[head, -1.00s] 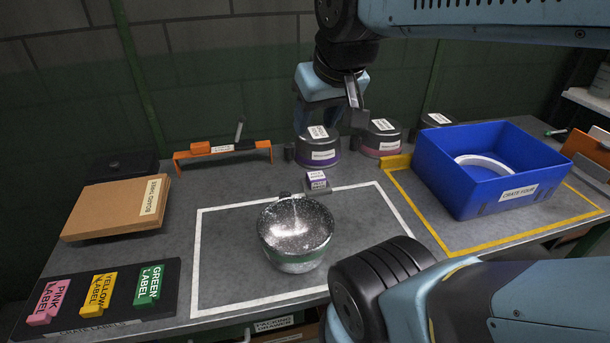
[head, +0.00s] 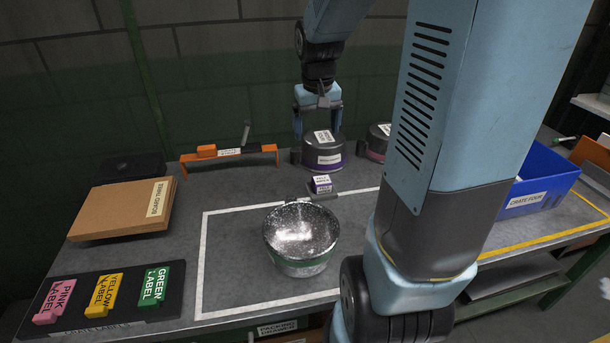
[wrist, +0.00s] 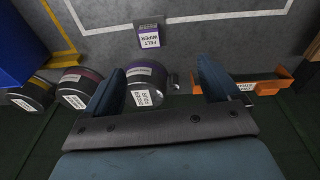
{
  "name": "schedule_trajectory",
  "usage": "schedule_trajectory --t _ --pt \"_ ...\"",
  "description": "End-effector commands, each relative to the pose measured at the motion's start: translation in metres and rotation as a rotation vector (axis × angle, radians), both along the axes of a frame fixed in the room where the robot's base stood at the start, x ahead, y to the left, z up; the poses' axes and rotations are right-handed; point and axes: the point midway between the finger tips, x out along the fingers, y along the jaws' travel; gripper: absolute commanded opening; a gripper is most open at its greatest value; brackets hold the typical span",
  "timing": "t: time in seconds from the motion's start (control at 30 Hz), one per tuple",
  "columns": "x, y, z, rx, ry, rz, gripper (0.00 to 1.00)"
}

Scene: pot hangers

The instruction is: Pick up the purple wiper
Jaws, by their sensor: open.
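The purple wiper (head: 323,185) is a small block with a purple front and a white label. It lies on the bench behind the metal bowl (head: 300,240), near the back white line. In the wrist view the wiper (wrist: 149,36), labelled "FELT WIPER", lies beyond my fingertips, a little left of centre. My gripper (head: 318,122) is open and points down behind the wiper, over or close to a purple-banded tin (head: 324,158). In the wrist view that tin (wrist: 146,78) shows between the fingers (wrist: 162,72). I cannot tell whether they touch it. Nothing is held.
A pink-banded tin (head: 377,140) stands right of the purple one. An orange rack (head: 228,152) is to the left. A brown board stack (head: 115,210) and label blocks (head: 103,290) are at left. My arm partly hides the blue crate (head: 540,180).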

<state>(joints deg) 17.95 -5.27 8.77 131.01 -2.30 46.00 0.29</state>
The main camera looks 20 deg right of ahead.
Motion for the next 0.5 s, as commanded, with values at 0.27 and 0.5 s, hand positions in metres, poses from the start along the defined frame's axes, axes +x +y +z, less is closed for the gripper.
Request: schedule_trajectory --t 0.27,0.5 --pt "0.037 -0.033 -0.061 0.045 0.098 -0.043 0.89" --pt "0.049 -0.046 -0.086 0.067 0.13 -0.058 0.89"
